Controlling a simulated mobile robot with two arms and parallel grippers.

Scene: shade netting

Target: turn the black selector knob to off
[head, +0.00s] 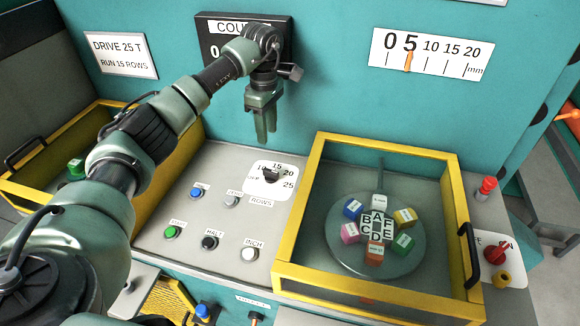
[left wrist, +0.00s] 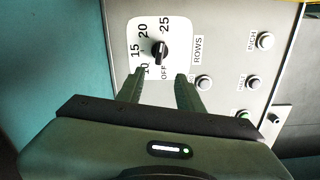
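The black selector knob (head: 271,176) sits on a white dial plate marked OFF, 10, 15, 20 and 25, above the word ROWS on the sloping grey panel. In the left wrist view the knob (left wrist: 159,50) shows just beyond the fingertips; which mark it points at I cannot tell for sure. My left gripper (head: 266,138) hangs fingers down above and behind the dial in the head view, apart from the knob. Its two fingers (left wrist: 160,76) are spread with nothing between them. My right gripper is not in view.
Several push buttons, among them a green one (head: 172,232) and a black one (head: 209,242), lie in front of the dial. A yellow-framed guard (head: 300,215) over a turntable of colored blocks stands close on the right. A counter box (head: 213,45) is on the wall behind.

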